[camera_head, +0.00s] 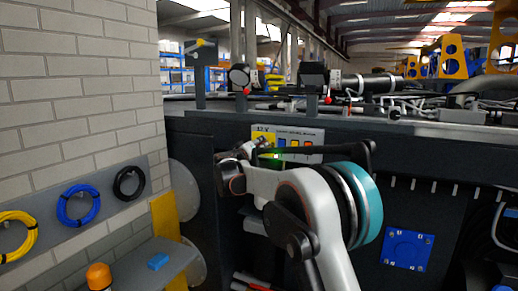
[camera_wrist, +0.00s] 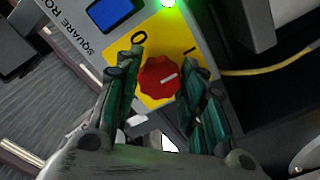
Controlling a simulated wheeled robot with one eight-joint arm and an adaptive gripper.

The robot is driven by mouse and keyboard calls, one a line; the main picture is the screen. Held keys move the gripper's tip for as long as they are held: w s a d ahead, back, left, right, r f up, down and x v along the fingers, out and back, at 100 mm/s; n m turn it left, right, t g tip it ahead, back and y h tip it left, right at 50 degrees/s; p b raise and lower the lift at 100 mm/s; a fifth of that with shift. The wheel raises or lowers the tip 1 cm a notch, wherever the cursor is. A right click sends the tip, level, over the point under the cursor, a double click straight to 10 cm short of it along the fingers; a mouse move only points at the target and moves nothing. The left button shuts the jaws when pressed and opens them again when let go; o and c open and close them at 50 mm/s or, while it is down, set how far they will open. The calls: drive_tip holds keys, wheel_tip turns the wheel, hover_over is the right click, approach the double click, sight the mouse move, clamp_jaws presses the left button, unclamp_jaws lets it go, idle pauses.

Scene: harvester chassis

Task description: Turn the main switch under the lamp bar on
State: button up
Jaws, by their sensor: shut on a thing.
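The main switch is a red knob (camera_wrist: 160,78) on a yellow plate (camera_wrist: 160,32) marked O at upper left and I at upper right. The white line on the knob points to the right, nearer the I side. My gripper (camera_wrist: 169,76) is shut on the knob, with one green-padded finger on each side. A green lamp (camera_wrist: 168,3) is lit above the plate. In the head view my gripper (camera_head: 242,153) is at the left part of the labelled panel (camera_head: 313,134), and the knob is hidden there.
A blue square (camera_wrist: 112,12) is beside the yellow plate, and a yellow cable (camera_wrist: 268,70) runs to the right. In the head view a brick wall (camera_head: 80,85) with coiled cables stands at left. A grey shelf (camera_head: 140,272) is below it. Pipes and hoses lie above the panel.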

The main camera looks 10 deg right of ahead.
drive_tip(key=shift+f, duration=0.15)
drive_tip(key=o, duration=1)
drive_tip(key=shift+o, duration=0.2)
drive_tip(key=v, duration=1.2)
